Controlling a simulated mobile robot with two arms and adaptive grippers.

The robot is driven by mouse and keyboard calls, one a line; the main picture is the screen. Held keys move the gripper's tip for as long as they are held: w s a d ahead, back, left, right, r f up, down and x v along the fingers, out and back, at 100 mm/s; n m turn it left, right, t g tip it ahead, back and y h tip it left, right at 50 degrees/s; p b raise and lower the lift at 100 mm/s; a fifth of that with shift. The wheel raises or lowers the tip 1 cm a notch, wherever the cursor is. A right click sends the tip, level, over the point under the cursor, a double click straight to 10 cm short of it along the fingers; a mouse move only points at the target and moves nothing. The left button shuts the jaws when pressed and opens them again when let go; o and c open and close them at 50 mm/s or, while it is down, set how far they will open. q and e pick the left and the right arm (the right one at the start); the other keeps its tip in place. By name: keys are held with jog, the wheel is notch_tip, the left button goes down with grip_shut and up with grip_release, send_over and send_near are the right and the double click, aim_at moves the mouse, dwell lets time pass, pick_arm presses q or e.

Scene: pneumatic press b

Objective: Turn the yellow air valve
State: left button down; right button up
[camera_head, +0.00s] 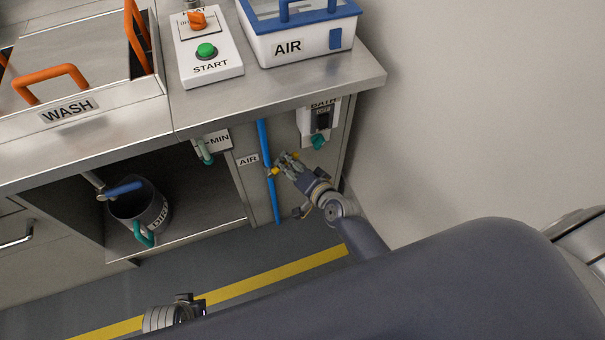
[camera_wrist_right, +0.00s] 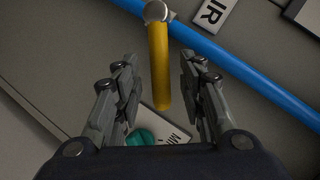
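The yellow air valve (camera_head: 272,171) sits on the vertical blue pipe (camera_head: 264,150) beside the AIR label, on the cabinet front. In the right wrist view its yellow lever (camera_wrist_right: 159,65) hangs from a round metal pivot and points down between my fingers. My right gripper (camera_head: 284,160) is at the valve. In the wrist view the right gripper (camera_wrist_right: 159,90) is open, with a finger on each side of the lever and gaps to both. A part of what seems to be my left gripper (camera_head: 178,312) shows at the bottom edge; its fingers are not clear.
A teal-handled valve by the MIN label (camera_head: 216,140) is left of the pipe. A BATH switch box (camera_head: 320,119) is to its right. The counter edge (camera_head: 280,106) overhangs above. A dark bucket (camera_head: 139,207) stands in the open bay.

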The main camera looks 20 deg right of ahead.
jog(key=v, duration=1.1)
jog(key=shift+c, duration=0.4)
